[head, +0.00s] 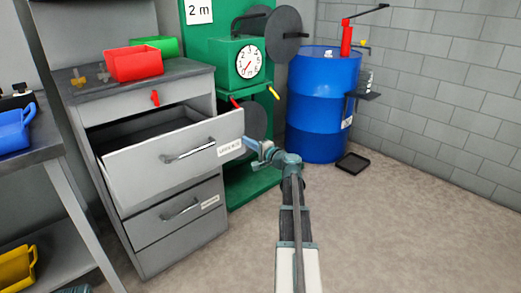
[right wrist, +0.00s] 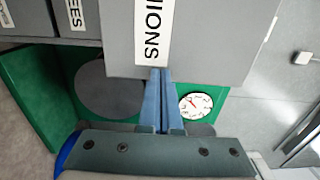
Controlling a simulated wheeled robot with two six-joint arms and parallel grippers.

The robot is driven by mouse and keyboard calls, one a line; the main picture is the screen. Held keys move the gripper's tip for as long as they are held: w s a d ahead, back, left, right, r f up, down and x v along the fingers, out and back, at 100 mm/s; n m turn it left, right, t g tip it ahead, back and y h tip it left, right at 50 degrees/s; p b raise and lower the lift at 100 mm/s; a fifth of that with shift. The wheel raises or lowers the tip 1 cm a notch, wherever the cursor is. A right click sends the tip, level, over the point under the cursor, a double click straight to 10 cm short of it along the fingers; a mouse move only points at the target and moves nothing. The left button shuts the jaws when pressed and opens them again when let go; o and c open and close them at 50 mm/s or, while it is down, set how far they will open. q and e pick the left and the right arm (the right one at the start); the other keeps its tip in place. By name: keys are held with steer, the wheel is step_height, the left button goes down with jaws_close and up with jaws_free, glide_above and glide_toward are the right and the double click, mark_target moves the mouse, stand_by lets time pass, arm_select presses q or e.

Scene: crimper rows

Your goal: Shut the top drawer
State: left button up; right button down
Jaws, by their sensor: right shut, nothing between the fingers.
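A grey drawer cabinet (head: 145,92) stands at the left in the head view. Its upper handled drawer (head: 130,182) is pulled well out, showing a dark inside. The drawer front has a bar handle (head: 190,150) and a white label (head: 230,147); in the right wrist view the label (right wrist: 153,35) ends in "IONS". My right gripper (head: 252,146) is shut and empty at the right end of the drawer front. In the right wrist view its blue fingertips (right wrist: 157,72) reach the panel's edge below the label; I cannot tell whether they touch.
The lower drawer (head: 150,232) is shut. A red bin (head: 133,64) and a green bin (head: 155,46) sit on the cabinet top. A green stand with a dial (head: 249,62) and a blue drum (head: 322,105) stand behind my right gripper.

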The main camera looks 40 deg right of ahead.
steer(key=w, duration=2.1)
steer(key=shift+w+d, duration=0.1)
steer(key=shift+d, duration=0.3)
steer(key=shift+w, duration=0.2)
steer(key=shift+w+d, duration=0.1)
steer(key=shift+w, duration=0.1)
steer(key=shift+s, duration=0.15)
steer(key=s, duration=0.4)
steer(key=shift+s+a, duration=0.1)
steer(key=shift+a, duration=0.3)
arm_select(q)
steer(key=shift+s+d, duration=0.55)
steer(key=shift+d, duration=0.2)
arm_select(e)
steer(key=s, duration=1)
steer(key=shift+s, duration=0.25)
